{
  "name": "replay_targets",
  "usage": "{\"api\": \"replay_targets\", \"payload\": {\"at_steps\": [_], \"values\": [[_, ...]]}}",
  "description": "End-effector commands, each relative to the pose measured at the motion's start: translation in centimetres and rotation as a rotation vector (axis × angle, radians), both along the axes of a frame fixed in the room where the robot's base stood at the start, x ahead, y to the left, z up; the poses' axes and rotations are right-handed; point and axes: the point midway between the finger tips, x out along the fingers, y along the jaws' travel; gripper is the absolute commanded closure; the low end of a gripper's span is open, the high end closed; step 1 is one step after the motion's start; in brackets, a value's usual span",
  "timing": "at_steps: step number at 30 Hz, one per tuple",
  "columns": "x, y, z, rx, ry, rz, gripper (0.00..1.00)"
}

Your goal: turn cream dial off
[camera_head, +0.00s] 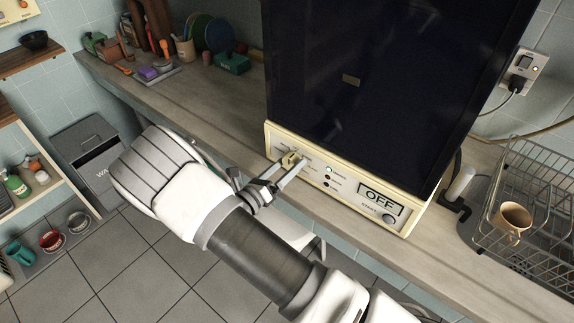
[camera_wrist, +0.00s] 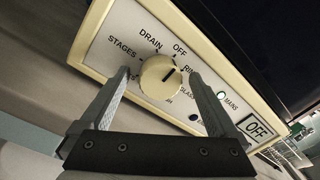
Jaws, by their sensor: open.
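The cream dial (camera_wrist: 160,81) is a round knob on the cream front panel of a dark-fronted machine (camera_head: 358,75). In the wrist view its dark mark points up and right, towards the partly hidden "RIN..." label. The "OFF" label (camera_wrist: 180,49) is above it, with "DRAIN" and "STAGES" to the left. My gripper (camera_wrist: 160,76) is open, with one finger on each side of the dial and a gap visible on both sides. In the head view my gripper (camera_head: 291,161) reaches the panel and partly covers the dial.
A display (camera_head: 379,201) reads "OFF", with a round button (camera_head: 389,219) beneath it. The "MAINS" lamp (camera_wrist: 222,93) glows green. A wire rack (camera_head: 520,235) with a tan mug (camera_head: 512,218) stands at the right.

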Motion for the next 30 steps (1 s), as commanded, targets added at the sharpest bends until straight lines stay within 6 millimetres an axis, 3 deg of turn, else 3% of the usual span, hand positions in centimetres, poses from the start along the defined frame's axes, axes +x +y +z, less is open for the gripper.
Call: {"api": "replay_targets", "payload": {"at_steps": [5, 21, 30], "values": [[-1.8, 1.6, -0.1, 0.000, 0.002, 0.005, 0.04], [-11.3, 9.5, -0.5, 0.001, 0.000, 0.003, 0.04], [-13.2, 11.0, -0.6, 0.000, 0.001, 0.001, 0.04]]}}
